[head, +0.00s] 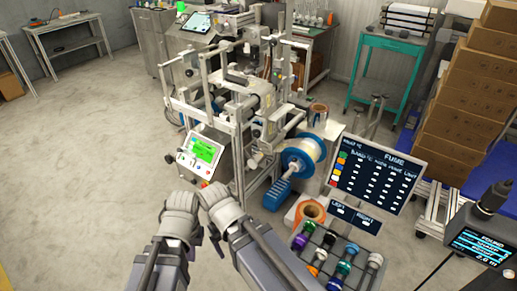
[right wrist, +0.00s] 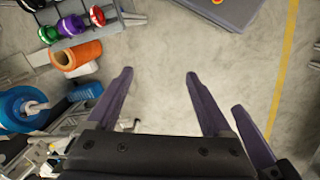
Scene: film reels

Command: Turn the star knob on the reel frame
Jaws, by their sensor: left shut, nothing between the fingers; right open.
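The metal reel frame (head: 238,135) stands in the middle of the head view, with a blue-flanged reel (head: 303,155) on its right side. I cannot pick out the star knob for certain at this size. The reel's blue rim also shows at the left of the right wrist view (right wrist: 18,110). My left gripper (head: 182,200) is shut and empty, in front of the frame and apart from it. My right gripper (head: 213,192) is close beside it in the head view; its fingers are spread and empty over bare floor in the right wrist view (right wrist: 157,75).
A control box with a green screen (head: 202,152) is on the frame's front left. An orange roll (head: 310,212) and a rack of coloured spools (head: 335,250) stand to the right, below a dark sign board (head: 378,175). Stacked cartons (head: 480,95) are far right.

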